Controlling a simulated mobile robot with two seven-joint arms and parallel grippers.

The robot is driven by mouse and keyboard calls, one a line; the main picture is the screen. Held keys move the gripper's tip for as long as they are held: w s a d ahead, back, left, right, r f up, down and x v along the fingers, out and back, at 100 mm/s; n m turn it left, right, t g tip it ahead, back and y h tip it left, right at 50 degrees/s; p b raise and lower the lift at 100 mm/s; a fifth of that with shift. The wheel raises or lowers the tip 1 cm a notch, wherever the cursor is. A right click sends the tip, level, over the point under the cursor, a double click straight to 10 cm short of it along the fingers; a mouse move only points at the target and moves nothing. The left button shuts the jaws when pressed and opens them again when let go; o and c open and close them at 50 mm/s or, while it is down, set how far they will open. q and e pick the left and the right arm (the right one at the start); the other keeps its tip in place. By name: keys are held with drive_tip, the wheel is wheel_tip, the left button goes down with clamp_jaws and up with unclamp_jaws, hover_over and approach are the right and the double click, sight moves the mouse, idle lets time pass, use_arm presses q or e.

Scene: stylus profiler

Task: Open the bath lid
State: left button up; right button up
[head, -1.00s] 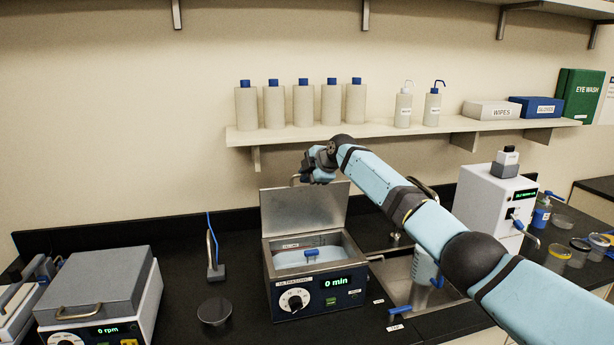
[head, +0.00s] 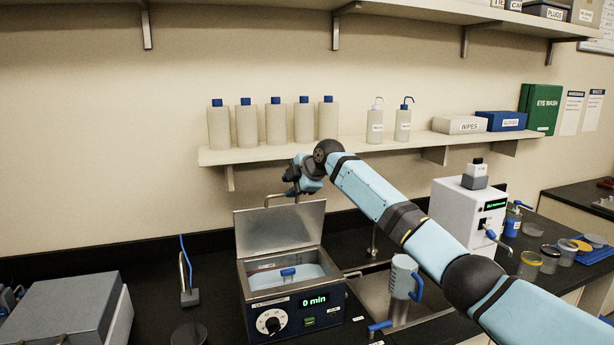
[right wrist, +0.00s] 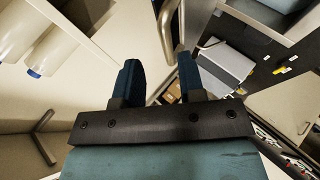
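The bath (head: 290,312) is a dark blue box with a dial and a green "0 min" display, in the lower middle of the head view. Its grey metal lid (head: 280,228) stands up at the back edge, leaving the liquid-filled tank uncovered. A bar handle (head: 272,200) is at the lid's top edge. My right gripper (head: 296,190) is just right of and above this handle. In the right wrist view its two blue fingers (right wrist: 160,66) are apart, with a metal bar (right wrist: 166,30) beyond them; nothing is visibly clamped. My left gripper is out of view.
A blue-handled item (head: 288,272) sits in the tank. A jug (head: 404,278) stands right of the bath near the sink. A grey-lidded device (head: 62,310) is at left. A wall shelf (head: 350,147) with bottles is behind my right gripper.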

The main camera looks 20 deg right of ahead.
drive_tip(key=b+v, duration=0.1)
drive_tip(key=v, duration=0.7)
drive_tip(key=shift+s+r, duration=0.25)
drive_tip(key=shift+r, duration=0.05)
